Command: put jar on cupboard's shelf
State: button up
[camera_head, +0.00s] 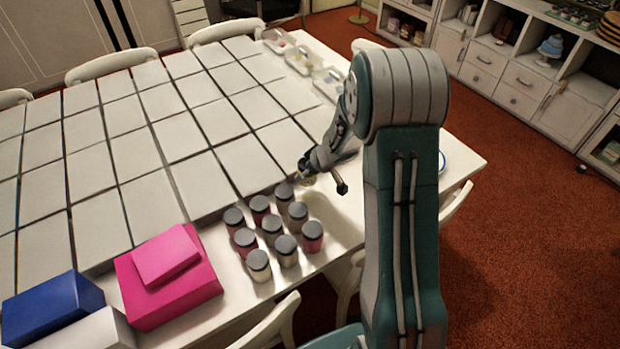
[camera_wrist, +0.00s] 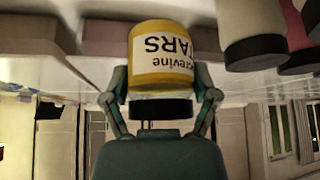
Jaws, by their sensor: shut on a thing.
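The jar (camera_wrist: 150,42) is yellow with a white label and a dark lid; it appears upside down in the wrist view. My gripper (camera_wrist: 163,98) has a finger on each side of it near the lid end and is shut on it. In the head view my gripper (camera_head: 306,166) is low over the table behind the group of jars, and only a small yellowish part of the jar (camera_head: 308,182) shows. I cannot tell whether its base touches the table. The white cupboard (camera_head: 517,78) with open shelves stands at the back right, far from my gripper.
Several dark-lidded jars (camera_head: 272,224) stand close together at the table's near edge. Pink boxes (camera_head: 180,290) and a blue box (camera_head: 52,306) lie to their left. White chairs (camera_head: 110,64) surround the table (camera_head: 458,162). Red carpet (camera_head: 530,220) is clear between table and cupboard.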

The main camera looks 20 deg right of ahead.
aim_at(310, 178)
jog(key=shift+w+d+f, duration=0.45)
jog(key=shift+f, duration=0.3)
jog(key=shift+w+d+f, duration=0.1)
jog(key=shift+w+f, duration=0.05)
jog(key=shift+f, duration=1.65)
jog(key=o, duration=1.1)
jog(key=shift+r, duration=0.1)
